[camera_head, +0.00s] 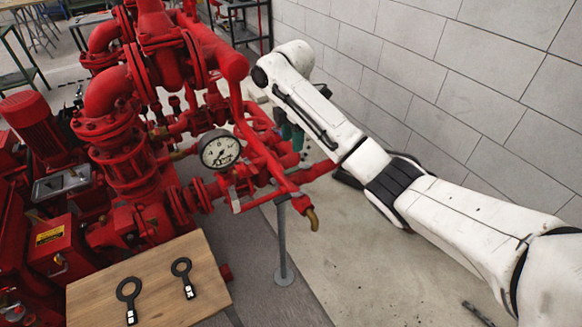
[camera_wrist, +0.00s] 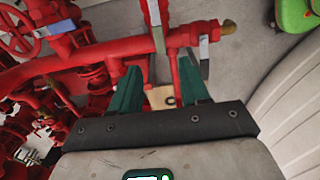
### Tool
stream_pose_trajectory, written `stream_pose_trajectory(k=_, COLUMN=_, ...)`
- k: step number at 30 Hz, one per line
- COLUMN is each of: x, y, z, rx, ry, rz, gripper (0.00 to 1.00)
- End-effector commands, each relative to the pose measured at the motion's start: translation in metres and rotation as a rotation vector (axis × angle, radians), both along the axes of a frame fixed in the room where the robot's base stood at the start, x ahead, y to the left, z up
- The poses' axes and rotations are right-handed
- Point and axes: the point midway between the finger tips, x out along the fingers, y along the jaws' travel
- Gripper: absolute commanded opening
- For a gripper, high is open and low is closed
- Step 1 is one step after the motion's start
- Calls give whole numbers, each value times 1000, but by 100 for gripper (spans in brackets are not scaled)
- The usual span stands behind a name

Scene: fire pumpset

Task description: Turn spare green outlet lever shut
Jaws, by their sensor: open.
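My gripper (camera_wrist: 160,84) is open in the wrist view, its two teal fingers spread with nothing held between them. Just beyond the fingertips runs a red outlet pipe (camera_wrist: 110,55). A grey flat lever (camera_wrist: 204,54) crosses the pipe near its brass end (camera_wrist: 229,27), just past the right finger. Another pale grey lever (camera_wrist: 157,36) stands at the pipe's middle. I cannot make out a green lever on these pipes. In the head view my arm reaches over to the far side of the red pipework (camera_head: 262,165), and the fingers are mostly hidden there.
A pressure gauge (camera_head: 220,149) stands in front of the pipes. A wooden board (camera_head: 150,290) carries two black ring-ended tools. A grey post (camera_head: 283,245) supports the outlet pipe. The block wall (camera_head: 460,70) is close behind my arm. A bright green object (camera_wrist: 297,14) lies at the upper right.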

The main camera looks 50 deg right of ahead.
Motion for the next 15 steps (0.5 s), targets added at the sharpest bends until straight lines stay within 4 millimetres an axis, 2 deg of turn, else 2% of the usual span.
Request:
stream_pose_trajectory(k=1, x=0, y=1, z=-14, rx=4, ry=2, rz=-1, gripper=46)
stream_pose_trajectory(k=3, x=0, y=2, z=-26, rx=4, ry=2, rz=-1, gripper=46)
stream_pose_trajectory(k=15, x=-1, y=1, z=-81, rx=2, ry=2, rz=-2, gripper=46)
